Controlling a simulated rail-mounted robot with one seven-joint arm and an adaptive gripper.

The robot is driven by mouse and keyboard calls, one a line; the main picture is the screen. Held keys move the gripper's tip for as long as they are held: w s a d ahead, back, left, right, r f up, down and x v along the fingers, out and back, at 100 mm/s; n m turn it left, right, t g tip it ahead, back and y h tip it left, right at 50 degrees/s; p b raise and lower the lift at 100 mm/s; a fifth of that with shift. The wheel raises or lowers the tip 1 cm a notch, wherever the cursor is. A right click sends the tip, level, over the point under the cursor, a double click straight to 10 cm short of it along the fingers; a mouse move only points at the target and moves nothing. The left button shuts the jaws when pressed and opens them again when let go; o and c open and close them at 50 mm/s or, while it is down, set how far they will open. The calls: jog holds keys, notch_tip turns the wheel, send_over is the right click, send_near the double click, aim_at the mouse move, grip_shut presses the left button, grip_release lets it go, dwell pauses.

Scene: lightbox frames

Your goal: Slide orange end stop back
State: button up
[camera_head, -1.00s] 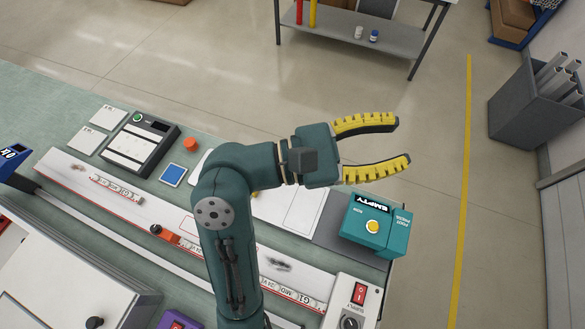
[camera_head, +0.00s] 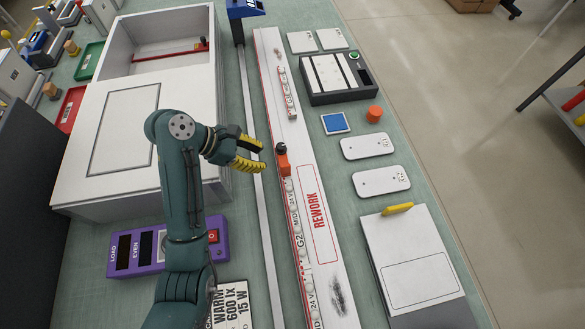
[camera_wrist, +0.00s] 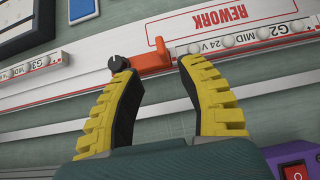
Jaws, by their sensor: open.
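The orange end stop (camera_head: 283,163) with its black knob (camera_head: 281,147) sits on the long white rail board (camera_head: 270,80), at one end of a row of white modules. My gripper (camera_head: 262,156) is open and empty, just left of the end stop, with its yellow-ribbed fingers pointing at it. In the wrist view, the end stop (camera_wrist: 153,61) lies just beyond the fingertips and between them. The black knob (camera_wrist: 118,63) is close to the left fingertip; I cannot tell if they touch.
A white lightbox (camera_head: 185,80) stands left of the rail. A purple control box (camera_head: 140,254) is near my arm. Right of the rail lie a blue square pad (camera_head: 335,123), an orange cylinder (camera_head: 374,114) and white plates (camera_head: 368,146). A second strip of modules (camera_head: 287,90) lies farther up the rail.

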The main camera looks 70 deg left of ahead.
aim_at(285, 165)
jog(key=b+x, duration=0.1)
jog(key=x, duration=1.2)
grip_shut()
jog(key=shift+r, duration=0.1)
